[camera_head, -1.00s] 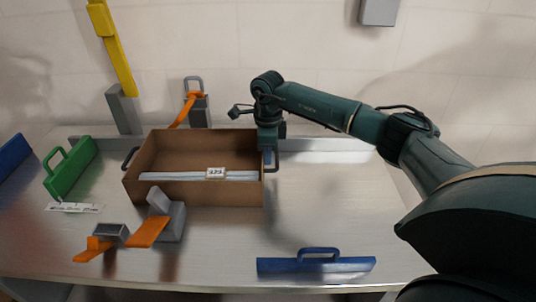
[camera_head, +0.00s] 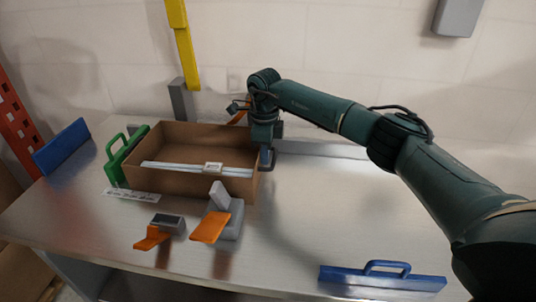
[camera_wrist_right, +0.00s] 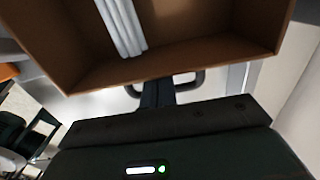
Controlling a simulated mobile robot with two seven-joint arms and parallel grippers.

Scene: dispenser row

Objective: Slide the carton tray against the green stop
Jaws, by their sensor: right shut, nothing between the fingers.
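The brown carton tray (camera_head: 205,185) sits on the metal bench and holds pale rods with a small white tag. The green stop (camera_head: 117,165), with a loop handle, stands at the tray's left end. No clear gap shows between them, but the tray's near corner partly hides where they meet. My right gripper (camera_head: 267,158) is shut and empty at the tray's right end. In the wrist view its closed fingers (camera_wrist_right: 157,93) are at the dark handle (camera_wrist_right: 198,82) on the tray's end wall (camera_wrist_right: 180,62). My left gripper is not in view.
Two grey devices with orange levers (camera_head: 152,238) (camera_head: 211,227) stand in front of the tray. A ruled white strip (camera_head: 131,194) lies near the stop. Blue handled bars lie at front right (camera_head: 382,278) and far left (camera_head: 61,147). A yellow post (camera_head: 184,50) rises behind.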

